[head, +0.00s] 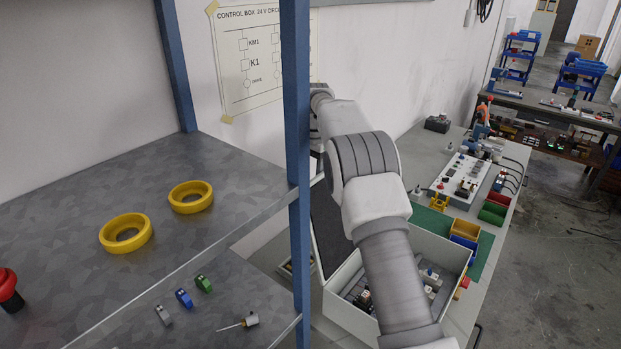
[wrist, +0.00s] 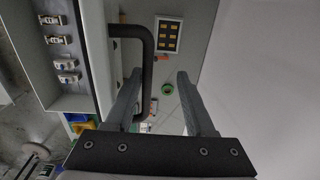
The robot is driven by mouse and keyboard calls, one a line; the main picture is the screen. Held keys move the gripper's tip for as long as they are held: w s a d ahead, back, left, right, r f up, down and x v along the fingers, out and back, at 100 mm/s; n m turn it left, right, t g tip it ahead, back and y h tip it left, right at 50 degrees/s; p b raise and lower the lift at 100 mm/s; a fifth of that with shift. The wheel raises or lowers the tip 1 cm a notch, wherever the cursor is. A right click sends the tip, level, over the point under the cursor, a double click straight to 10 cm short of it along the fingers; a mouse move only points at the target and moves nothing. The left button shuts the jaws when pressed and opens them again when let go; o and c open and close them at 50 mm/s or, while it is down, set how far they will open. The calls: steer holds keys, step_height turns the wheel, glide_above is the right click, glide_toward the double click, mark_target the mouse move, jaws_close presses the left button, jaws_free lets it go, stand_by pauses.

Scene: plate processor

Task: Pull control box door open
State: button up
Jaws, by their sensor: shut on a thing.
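The control box (head: 350,316) sits on the bench in the head view, with its top uncovered and parts visible inside. A dark panel (head: 326,232), apparently its door, stands raised along the box's left side. In the wrist view, the black bar handle (wrist: 147,58) joins a pale panel seen nearly edge-on, and the box interior (wrist: 88,100) with several modules shows to the left. My gripper (wrist: 159,76) has its fingers on either side of the handle and is shut on it. The contact is partly hidden. In the head view, my gripper is hidden by my arm and a blue post.
A blue-framed shelf (head: 235,168) with yellow rings stands close at left, its post (head: 297,130) beside my arm. Coloured bins (head: 465,229) and a white equipment board (head: 462,178) lie on the bench beyond the box. Open floor (head: 570,270) is at right.

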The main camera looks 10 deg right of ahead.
step_height(320, 180, up, 8)
steer(key=shift+s+d+f, duration=0.15)
steer(key=shift+f, duration=0.05)
stand_by(0.4)
